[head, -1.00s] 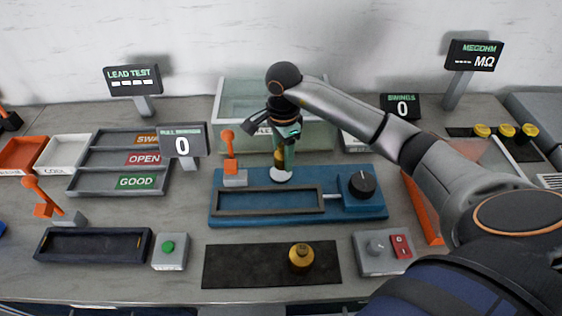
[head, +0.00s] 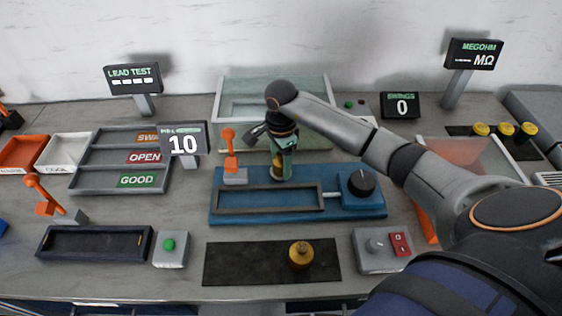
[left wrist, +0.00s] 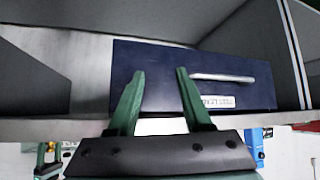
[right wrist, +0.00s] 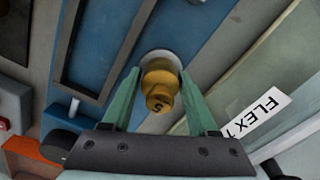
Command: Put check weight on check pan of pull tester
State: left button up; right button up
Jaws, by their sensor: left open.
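The brass check weight (right wrist: 160,82) stands on the pale round check pan (right wrist: 157,57) of the blue pull tester (head: 300,207). My right gripper (head: 281,172) reaches down over the pan. In the right wrist view its green fingers (right wrist: 160,75) stand on both sides of the weight, close to its sides; whether they touch it I cannot tell. In the head view the fingers partly hide the weight. The pull tester's display (head: 183,143) reads 10. My left gripper (left wrist: 160,72) is open and empty in its wrist view, facing a dark blue drawer-like box (left wrist: 240,85).
A second brass weight (head: 301,254) stands on the black mat (head: 240,265) in front. An orange lever (head: 230,150) is left of the pan and a black knob (head: 361,184) right. A clear-walled bin (head: 310,95) stands behind. Several yellow-topped pieces (head: 505,130) sit far right.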

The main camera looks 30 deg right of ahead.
jog(key=o, duration=0.3)
notch_tip(320, 180, up, 12)
jog(key=shift+r+b, duration=0.2)
jog(key=shift+b, duration=0.2)
dwell(0.4)
